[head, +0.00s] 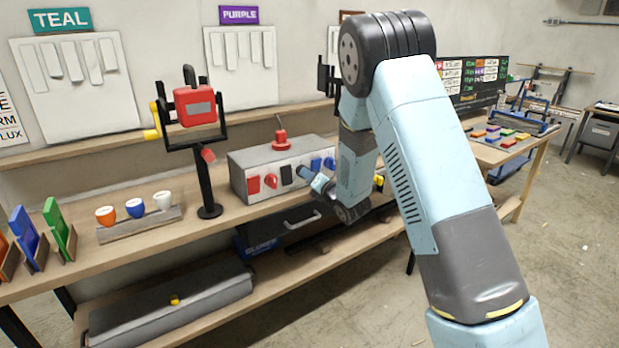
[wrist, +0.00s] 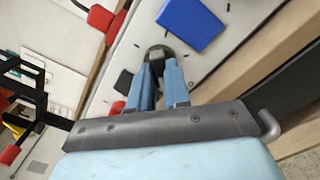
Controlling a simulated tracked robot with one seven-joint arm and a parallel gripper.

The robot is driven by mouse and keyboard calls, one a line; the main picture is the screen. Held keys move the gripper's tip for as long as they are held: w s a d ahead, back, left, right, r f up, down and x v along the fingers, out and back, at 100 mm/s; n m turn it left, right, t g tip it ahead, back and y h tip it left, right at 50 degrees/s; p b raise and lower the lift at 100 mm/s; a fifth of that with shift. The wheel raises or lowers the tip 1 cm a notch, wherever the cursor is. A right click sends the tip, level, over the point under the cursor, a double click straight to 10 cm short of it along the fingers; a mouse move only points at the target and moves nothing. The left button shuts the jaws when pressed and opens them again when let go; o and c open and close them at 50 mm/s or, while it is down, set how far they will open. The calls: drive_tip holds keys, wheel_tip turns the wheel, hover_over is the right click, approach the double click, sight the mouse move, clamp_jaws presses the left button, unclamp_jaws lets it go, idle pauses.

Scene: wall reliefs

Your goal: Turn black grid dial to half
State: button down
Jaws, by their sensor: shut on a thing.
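A grey control box (head: 240,180) stands on the workbench with a row of dials and coloured squares on its front. In the wrist view my gripper (wrist: 158,72) is shut on a dark round dial (wrist: 157,50) with a lighter grip in its middle. Its two blue fingers sit on either side of that grip. In the head view my gripper (head: 304,172) is at the box front, just right of a black square (head: 286,175), and hides the held dial. That black square also shows in the wrist view (wrist: 124,82). The dial's exact angle and markings are hard to read.
Beside the held dial is a blue square (wrist: 190,22); red squares (head: 254,185) sit left on the box. A red mushroom button (head: 281,140) tops it. A black stand with a red box (head: 195,106) and a rack of cups (head: 135,208) are left on the bench.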

drive_tip(key=shift+d+f+m, duration=0.1)
drive_tip(key=shift+d+m, duration=0.05)
drive_tip(key=shift+m, duration=0.25)
drive_tip(key=m, duration=2.6)
drive_tip(key=shift+f, duration=0.2)
idle(0.4)
drive_tip(key=c, duration=1.1)
unclamp_jaws()
drive_tip(key=shift+r, duration=0.1)
drive_tip(key=shift+s, duration=0.1)
